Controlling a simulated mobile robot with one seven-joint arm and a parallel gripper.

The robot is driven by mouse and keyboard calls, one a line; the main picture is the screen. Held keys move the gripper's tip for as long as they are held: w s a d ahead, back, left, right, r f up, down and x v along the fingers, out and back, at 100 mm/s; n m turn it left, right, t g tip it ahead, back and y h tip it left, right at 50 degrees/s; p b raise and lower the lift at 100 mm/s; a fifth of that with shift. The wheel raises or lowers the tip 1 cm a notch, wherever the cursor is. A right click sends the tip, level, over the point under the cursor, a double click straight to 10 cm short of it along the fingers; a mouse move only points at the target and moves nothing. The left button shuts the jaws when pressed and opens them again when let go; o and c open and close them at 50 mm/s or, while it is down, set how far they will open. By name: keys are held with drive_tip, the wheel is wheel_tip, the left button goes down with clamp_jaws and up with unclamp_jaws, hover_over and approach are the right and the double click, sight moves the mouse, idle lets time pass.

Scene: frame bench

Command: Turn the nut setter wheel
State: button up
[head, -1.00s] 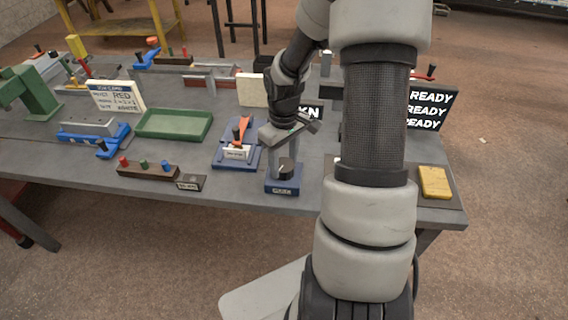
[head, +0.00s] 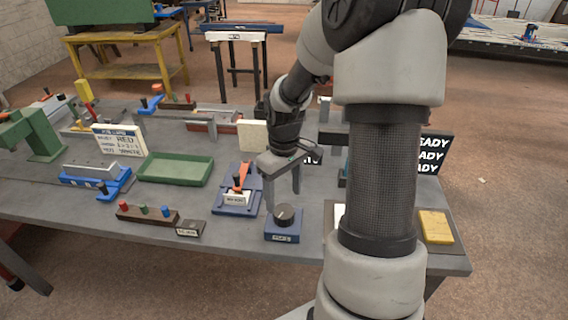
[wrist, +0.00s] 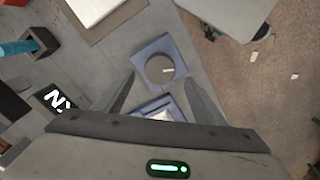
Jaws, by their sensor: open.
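A dark round knob (head: 288,215) sits on a small blue base (head: 283,233) near the table's front edge; it looks like the nut setter wheel, but its label is too small to read. It has a pale mark on top. In the wrist view the knob (wrist: 161,69) lies just beyond the fingertips, near the middle. My gripper (head: 282,197) is open and empty, pointing down above and slightly behind the knob. In the wrist view its fingers (wrist: 160,98) are spread, with no contact visible.
Left of the knob stands a blue base with an orange lever (head: 241,178). A green tray (head: 175,170) and a block with coloured pegs (head: 146,213) lie further left. A yellow block (head: 436,226) is at the right, past my arm. Dark lettered signs (head: 432,154) stand behind.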

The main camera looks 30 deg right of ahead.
sight(284, 211)
wheel_tip(284, 211, up, 11)
drive_tip(key=shift+r+p, duration=0.2)
drive_tip(key=shift+p, duration=0.1)
idle(0.4)
